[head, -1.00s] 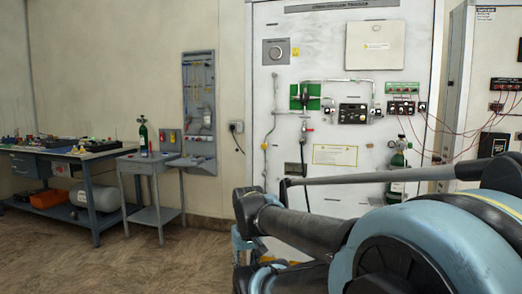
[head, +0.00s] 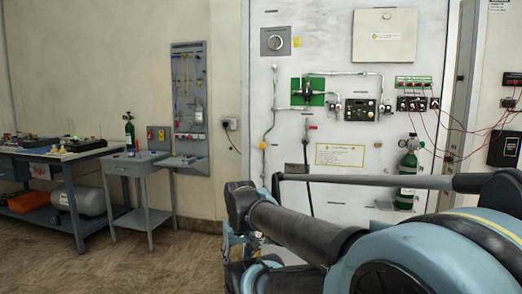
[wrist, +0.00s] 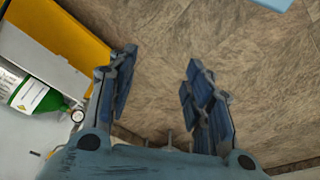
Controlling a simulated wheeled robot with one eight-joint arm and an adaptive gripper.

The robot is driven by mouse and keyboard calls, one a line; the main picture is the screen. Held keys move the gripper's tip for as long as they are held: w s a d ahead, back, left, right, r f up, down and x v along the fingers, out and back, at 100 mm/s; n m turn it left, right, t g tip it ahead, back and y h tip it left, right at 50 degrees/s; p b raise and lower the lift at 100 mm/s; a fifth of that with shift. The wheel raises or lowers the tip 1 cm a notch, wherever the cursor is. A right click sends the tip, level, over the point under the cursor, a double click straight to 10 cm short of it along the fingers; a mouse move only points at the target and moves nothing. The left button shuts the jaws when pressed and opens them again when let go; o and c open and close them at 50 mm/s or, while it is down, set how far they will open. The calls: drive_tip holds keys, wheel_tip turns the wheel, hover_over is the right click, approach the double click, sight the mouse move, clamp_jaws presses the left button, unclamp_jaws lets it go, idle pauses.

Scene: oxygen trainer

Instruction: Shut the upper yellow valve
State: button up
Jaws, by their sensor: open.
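A small yellow valve handle (head: 263,146) shows on the thin vertical pipe at the left of the white trainer panel (head: 345,215) in the head view. It is too small to tell how its handle is turned. The lower part of that pipe is partly hidden by my arm. My gripper (wrist: 160,60) is open and empty in the wrist view, with only floor between its fingers. It is well away from the yellow handle, which I cannot make out in the wrist view.
A red-handled valve (head: 312,127) and a green plate (head: 307,92) are on the panel. A green oxygen cylinder (head: 408,165) stands at its right; a green-and-white cylinder (wrist: 30,95) is in the wrist view. A grey cart (head: 138,165) stands left; floor before it is clear.

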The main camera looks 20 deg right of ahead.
sight(262, 146)
drive_tip(key=w+a+r+n+t+y, duration=0.15)
drive_tip(key=w+r+t, duration=0.45)
drive_tip(key=w+r, duration=0.6)
drive_tip(key=w+a+r+n+t+y, duration=0.1)
drive_tip(key=w+a+r+t+y, duration=0.15)
drive_tip(key=w+r+t, duration=0.95)
drive_tip(key=w+d+r+m+g+h, duration=0.2)
drive_tip(key=w+d+r+m+h, duration=0.15)
drive_tip(key=w+d+h, duration=0.55)
drive_tip(key=w+d+f+m+g+h, duration=0.1)
drive_tip(key=w+d+m+g+h, duration=0.15)
drive_tip(key=d, duration=0.35)
drive_tip(key=w+d+f+m+g+h, duration=0.1)
drive_tip(key=w+d+m+h, duration=0.15)
drive_tip(key=d, duration=0.45)
drive_tip(key=x, duration=1.5)
drive_tip(key=shift+w+d+r, duration=0.2)
drive_tip(key=shift+w, duration=0.1)
drive_tip(key=c, duration=1)
